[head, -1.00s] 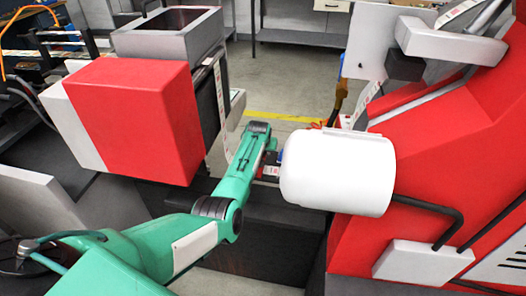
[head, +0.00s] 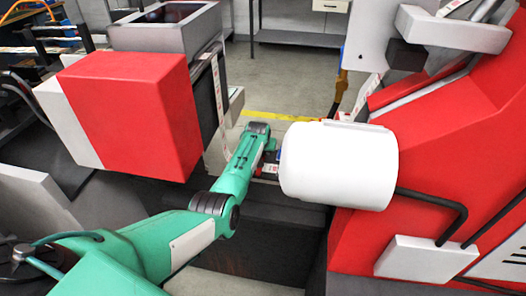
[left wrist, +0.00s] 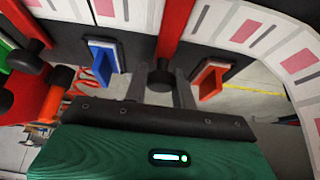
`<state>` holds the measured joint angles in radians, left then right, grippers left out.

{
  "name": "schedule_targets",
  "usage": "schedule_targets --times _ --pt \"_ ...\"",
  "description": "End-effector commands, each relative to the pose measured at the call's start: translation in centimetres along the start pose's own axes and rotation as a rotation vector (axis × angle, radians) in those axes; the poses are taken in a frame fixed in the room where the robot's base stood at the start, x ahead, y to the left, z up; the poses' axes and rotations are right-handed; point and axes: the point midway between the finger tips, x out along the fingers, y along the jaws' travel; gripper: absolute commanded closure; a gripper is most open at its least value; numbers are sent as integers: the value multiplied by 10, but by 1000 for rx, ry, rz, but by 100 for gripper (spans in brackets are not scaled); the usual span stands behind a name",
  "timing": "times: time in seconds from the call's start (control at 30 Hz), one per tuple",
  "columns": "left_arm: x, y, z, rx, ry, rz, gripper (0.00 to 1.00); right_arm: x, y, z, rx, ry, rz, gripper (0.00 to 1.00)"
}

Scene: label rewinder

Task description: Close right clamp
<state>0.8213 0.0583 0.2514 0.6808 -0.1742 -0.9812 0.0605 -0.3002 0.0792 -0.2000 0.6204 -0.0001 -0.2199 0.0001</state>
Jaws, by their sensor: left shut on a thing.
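In the left wrist view my left gripper (left wrist: 160,84) is shut on a dark round knob (left wrist: 160,74) at the end of a red lever (left wrist: 176,28), which looks like a clamp handle. A blue tab (left wrist: 103,60) is left of the fingers and an orange-red tab (left wrist: 211,80) is right of them; both look apart from the fingers. In the head view my left arm reaches between the machine parts, and its fingertips are hidden behind a white cylinder (head: 338,166). My right gripper does not show.
A label strip (left wrist: 242,24) curves close above the fingers. More dark knobs (left wrist: 27,60) show at the left of the wrist view. A red and grey box (head: 130,115) stands left of my arm, and a red machine body (head: 440,150) is on the right.

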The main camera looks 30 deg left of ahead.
Motion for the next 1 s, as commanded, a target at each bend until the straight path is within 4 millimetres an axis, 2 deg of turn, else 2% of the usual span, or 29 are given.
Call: schedule_targets --times 0.03,0.1,0.13,0.57,1.0 --pt "1 0 2 0 -1 0 72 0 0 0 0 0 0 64" --pt "1 0 2 1 -1 0 58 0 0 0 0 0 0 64" --pt "1 0 1 1 -1 0 55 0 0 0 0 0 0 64" --pt "-6 0 0 1 0 0 55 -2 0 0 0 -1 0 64" --pt "-57 0 0 0 1 0 55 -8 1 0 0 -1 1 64"
